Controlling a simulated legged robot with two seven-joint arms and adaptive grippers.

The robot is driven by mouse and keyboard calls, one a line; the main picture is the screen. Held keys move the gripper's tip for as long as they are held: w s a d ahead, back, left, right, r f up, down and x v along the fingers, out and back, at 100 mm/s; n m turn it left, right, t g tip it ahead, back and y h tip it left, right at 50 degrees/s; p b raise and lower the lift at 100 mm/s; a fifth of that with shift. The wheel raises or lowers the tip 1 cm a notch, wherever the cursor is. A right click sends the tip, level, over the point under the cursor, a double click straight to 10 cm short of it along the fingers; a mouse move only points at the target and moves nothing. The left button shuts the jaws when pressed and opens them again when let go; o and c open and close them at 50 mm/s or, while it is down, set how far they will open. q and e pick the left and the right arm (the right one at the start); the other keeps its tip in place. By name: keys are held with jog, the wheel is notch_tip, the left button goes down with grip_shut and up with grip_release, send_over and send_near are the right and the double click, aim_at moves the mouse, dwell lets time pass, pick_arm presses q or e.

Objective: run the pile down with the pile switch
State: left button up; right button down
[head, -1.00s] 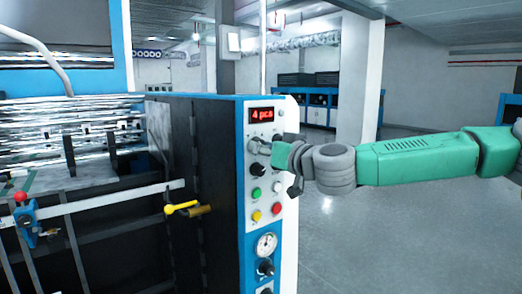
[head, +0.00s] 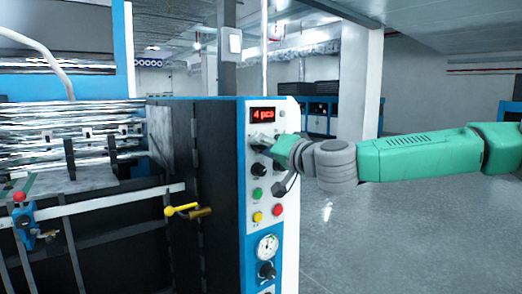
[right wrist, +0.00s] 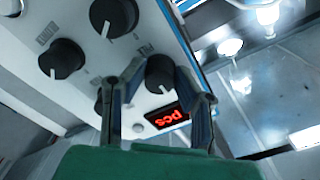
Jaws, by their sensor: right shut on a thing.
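The pile switch, a black round knob (right wrist: 160,76) with a white pointer mark, sits just beside the red display in the right wrist view. My right gripper (head: 262,142) is at the top of the control panel and is shut on this knob, with one finger on each side of it. In the head view the gripper hides the knob. The pile of shiny sheets (head: 70,125) is at the left, inside the machine. My left gripper is not in view.
Below the gripper, the panel has another black knob (head: 258,170), green, white, yellow and red buttons, and a round gauge (head: 267,246). A yellow handle (head: 182,209) juts out left of the panel. Open floor (head: 390,230) lies to the right.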

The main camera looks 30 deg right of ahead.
jog(key=shift+f, duration=0.3)
jog(key=c, duration=1.3)
grip_release()
jog(key=shift+o, duration=0.2)
jog(key=shift+s+d+r, duration=0.1)
jog(key=shift+d, duration=0.1)
jog(key=shift+d, duration=0.1)
jog(key=s+d, duration=0.1)
jog(key=s, duration=1.1)
jog(key=shift+w, duration=0.1)
